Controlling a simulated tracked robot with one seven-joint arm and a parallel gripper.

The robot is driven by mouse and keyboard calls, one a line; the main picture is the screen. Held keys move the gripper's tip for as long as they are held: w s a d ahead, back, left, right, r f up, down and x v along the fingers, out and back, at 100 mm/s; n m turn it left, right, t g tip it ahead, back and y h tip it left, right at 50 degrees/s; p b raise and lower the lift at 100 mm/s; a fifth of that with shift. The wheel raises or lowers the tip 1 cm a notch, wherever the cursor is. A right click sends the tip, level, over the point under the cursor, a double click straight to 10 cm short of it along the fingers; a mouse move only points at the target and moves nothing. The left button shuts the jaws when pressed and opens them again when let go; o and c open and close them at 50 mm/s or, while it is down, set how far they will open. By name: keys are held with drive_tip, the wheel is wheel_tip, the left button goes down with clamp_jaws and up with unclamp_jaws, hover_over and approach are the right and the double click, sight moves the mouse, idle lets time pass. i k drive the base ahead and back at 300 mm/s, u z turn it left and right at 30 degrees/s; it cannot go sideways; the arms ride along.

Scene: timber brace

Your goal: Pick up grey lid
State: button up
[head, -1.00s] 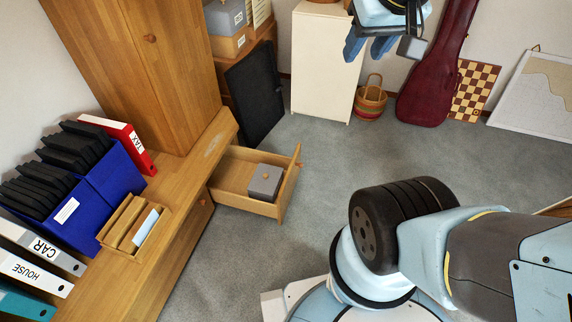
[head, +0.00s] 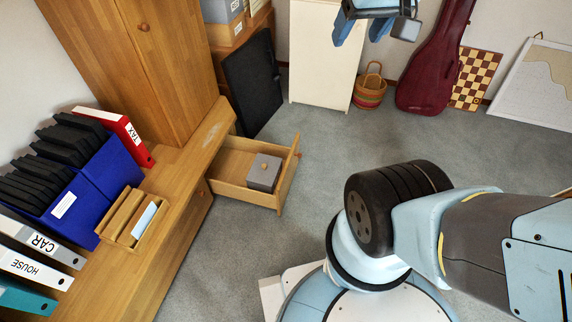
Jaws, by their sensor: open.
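The grey lid (head: 266,168) is a square top with a small round wooden knob, on a small grey box in the open wooden drawer (head: 233,187). The lid appears to sit flat on the box. My gripper (head: 361,31) is at the top edge of the head view, partly cut off.
The cabinet (head: 160,60) rises behind the drawer. Blue bins (head: 107,180), binders (head: 40,268) and a wooden card box (head: 121,236) stand on the left bench. A black panel (head: 254,85) leans behind the drawer. Grey floor (head: 330,140) is clear to its right.

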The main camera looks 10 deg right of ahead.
sight(263, 170)
drive_tip(key=z, duration=0.55)
drive_tip(key=k, duration=1.3)
drive_tip(key=z, duration=0.55)
drive_tip(key=i, duration=1.65)
drive_tip(key=u, duration=0.85)
drive_tip(key=i, duration=0.8)
drive_tip(key=u, duration=0.8)
drive_tip(key=i, duration=0.35)
drive_tip(key=u, duration=0.25)
drive_tip(key=k, duration=0.45)
